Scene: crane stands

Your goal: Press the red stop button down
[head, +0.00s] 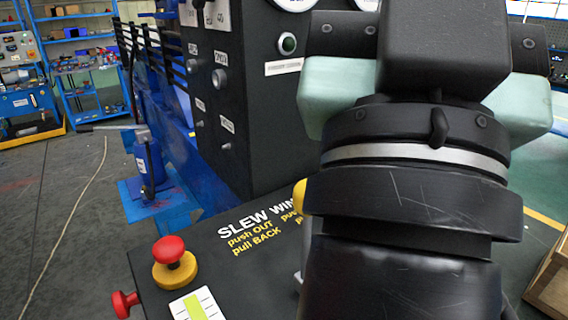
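A red mushroom button (169,249) on a round yellow base stands on the dark console top in the lower left. It is raised on a short stem above its base. A second red knob (125,303) sticks out from the console's left side, lower down. I cannot tell from the picture alone which of the two is the stop button, though the yellow base suits the first. My gripper (435,50) fills the upper right, seen from behind, well to the right of both red knobs. Its fingertips are hidden, so its opening does not show.
The console (225,275) carries "SLEW WIN…" lettering, a white-and-green scale plate (199,304) and a yellow knob (299,197) partly hidden by my arm. A tall dark control cabinet (245,100) stands behind. Space above the red button looks clear.

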